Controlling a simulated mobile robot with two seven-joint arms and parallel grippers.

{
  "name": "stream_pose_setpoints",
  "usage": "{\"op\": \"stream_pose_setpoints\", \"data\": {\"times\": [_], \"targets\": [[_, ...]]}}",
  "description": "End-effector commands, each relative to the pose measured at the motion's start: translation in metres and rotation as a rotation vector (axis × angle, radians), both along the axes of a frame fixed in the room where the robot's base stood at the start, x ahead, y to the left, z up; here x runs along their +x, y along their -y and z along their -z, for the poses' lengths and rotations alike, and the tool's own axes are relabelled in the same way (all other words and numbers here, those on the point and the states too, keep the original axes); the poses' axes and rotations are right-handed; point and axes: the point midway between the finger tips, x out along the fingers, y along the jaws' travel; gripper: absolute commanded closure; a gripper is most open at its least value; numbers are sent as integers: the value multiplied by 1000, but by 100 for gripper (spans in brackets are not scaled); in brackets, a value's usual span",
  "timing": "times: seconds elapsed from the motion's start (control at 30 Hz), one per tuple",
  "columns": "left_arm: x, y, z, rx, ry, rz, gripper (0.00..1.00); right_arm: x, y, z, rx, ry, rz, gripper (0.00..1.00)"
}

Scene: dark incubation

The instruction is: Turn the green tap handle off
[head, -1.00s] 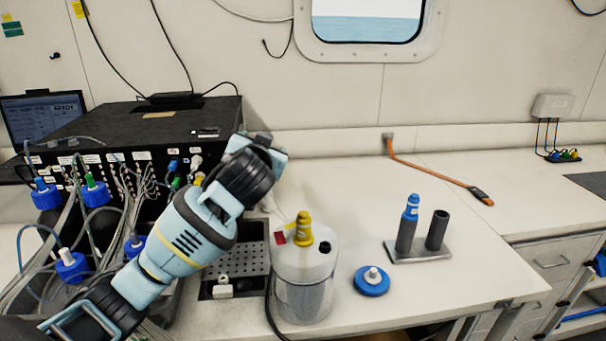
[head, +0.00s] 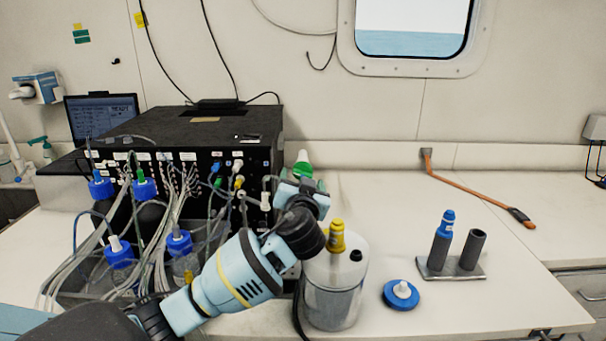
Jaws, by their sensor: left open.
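Several green parts show, and I cannot tell for sure which is the tap handle. A green fitting (head: 140,176) stands upright on a blue bottle cap (head: 144,190) at the left. A small green connector (head: 217,183) sits on the front of the black instrument (head: 262,150). My left gripper (head: 303,190) is open, right of the instrument and pointing away from me. Its fingertips are mostly hidden by its own wrist, so contact with the green-topped piece cannot be told. My right gripper is not in view.
A clear container (head: 333,296) with a yellow fitting (head: 336,235) stands close right of my left wrist. A blue disc cap (head: 401,296) and a holder (head: 450,268) with two upright tubes are farther right. Tubing and bottles crowd the left. The bench behind the holder is mostly clear.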

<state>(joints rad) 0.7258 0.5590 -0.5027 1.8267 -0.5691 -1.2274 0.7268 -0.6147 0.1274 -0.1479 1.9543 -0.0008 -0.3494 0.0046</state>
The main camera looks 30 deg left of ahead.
Motion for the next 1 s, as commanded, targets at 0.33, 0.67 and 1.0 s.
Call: {"op": "stream_pose_setpoints", "data": {"times": [0.33,0.67,1.0], "targets": [[38,-24,14,2,1,-2,27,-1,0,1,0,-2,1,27],[61,-38,14,0,1,0,27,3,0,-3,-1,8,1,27],[64,-39,14,-1,0,2,27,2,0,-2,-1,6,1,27]]}}
